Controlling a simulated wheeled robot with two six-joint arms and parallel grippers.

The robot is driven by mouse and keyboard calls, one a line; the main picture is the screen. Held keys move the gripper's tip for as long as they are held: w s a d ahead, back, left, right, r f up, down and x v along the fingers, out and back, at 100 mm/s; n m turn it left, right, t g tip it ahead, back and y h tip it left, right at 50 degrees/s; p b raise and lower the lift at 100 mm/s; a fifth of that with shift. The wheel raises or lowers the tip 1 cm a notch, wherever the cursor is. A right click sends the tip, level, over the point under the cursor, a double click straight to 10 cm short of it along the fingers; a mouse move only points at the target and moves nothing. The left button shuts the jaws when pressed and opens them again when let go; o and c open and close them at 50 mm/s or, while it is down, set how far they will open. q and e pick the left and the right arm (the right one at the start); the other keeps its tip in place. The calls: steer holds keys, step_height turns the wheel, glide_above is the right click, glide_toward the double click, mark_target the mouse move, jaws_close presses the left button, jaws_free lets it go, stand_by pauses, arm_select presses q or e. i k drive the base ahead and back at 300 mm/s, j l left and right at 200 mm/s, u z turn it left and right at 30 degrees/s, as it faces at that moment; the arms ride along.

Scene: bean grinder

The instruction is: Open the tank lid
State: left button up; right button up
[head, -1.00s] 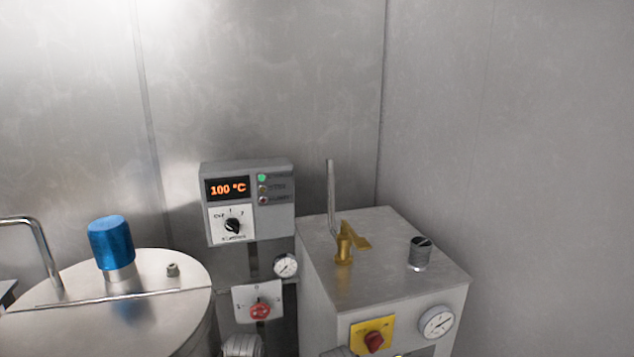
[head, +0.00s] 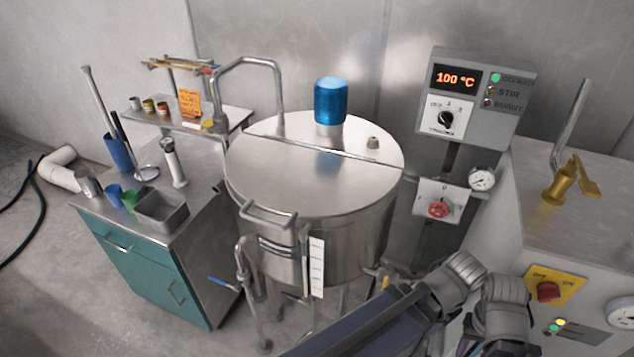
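The steel tank (head: 335,240) stands in the middle of the head view. Its round lid (head: 305,180) lies flat and closed on top, with a straight seam across it in front of the blue cylinder (head: 331,102). A curved handle (head: 267,217) sits at the lid's front left edge. Parts of my arms show at the bottom right, below and to the right of the tank. Neither gripper's fingers can be made out, and nothing of mine touches the lid.
A control box (head: 473,100) reading 100 °C and a red knob panel (head: 440,204) are right of the tank. A bent pipe (head: 248,68) rises behind its left side. A teal cabinet (head: 150,270) with cups stands left. A grey machine (head: 590,235) is at right.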

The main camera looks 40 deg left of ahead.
mark_target(295, 181)
steer(key=u, duration=0.4)
steer(key=j+u, duration=0.1)
steer(key=u, duration=0.65)
steer(key=j+u, duration=0.1)
steer(key=u, duration=0.3)
